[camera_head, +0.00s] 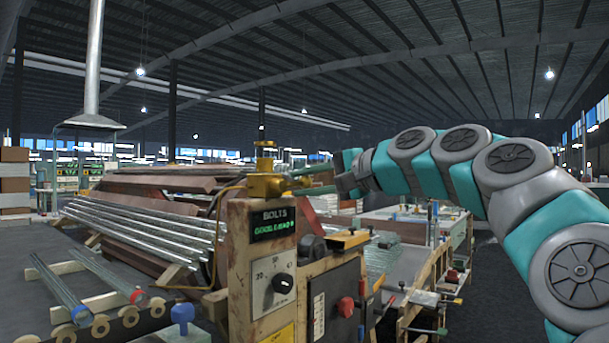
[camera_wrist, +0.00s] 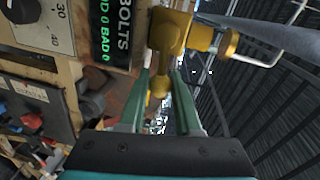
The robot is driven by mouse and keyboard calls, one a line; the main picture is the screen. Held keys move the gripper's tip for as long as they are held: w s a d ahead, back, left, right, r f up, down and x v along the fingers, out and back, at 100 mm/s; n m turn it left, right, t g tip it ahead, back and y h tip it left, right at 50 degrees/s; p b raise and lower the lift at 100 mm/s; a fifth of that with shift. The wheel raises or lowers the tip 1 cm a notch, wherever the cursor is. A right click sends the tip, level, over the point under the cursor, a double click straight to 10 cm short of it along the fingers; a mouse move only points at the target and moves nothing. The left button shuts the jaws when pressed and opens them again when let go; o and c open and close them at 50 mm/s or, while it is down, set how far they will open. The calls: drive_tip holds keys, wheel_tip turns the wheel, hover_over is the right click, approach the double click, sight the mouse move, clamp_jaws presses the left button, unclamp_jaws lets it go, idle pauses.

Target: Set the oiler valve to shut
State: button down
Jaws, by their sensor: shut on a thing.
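The oiler valve (camera_head: 264,184) is a yellow brass fitting on top of the worn control post, with a knob above its body. In the wrist view its brass body (camera_wrist: 168,30) shows at the top, turned on its side. A rounded brass handle (camera_wrist: 159,86) reaches from the body toward me. My gripper (camera_head: 298,187) comes in from the right, level with the valve. In the wrist view its two green fingers (camera_wrist: 162,78) stand on both sides of the handle and are shut on it. The exact contact at the fingertips is partly hidden.
The post carries a BOLTS display (camera_head: 273,223) and a black dial (camera_head: 282,283). A box with a red knob (camera_head: 346,307) stands beside it. Metal tubes (camera_head: 140,228) lie on a rack to the left.

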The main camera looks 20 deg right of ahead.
drive_tip(key=shift+f+m, duration=0.25)
drive_tip(key=shift+m, duration=0.25)
drive_tip(key=shift+f, duration=0.1)
drive_tip(key=c, duration=0.6)
unclamp_jaws()
drive_tip(key=shift+s+d, duration=0.1)
drive_tip(key=v, duration=0.7)
drive_tip(key=shift+s+d+b, duration=0.2)
drive_tip(key=shift+b, duration=0.2)
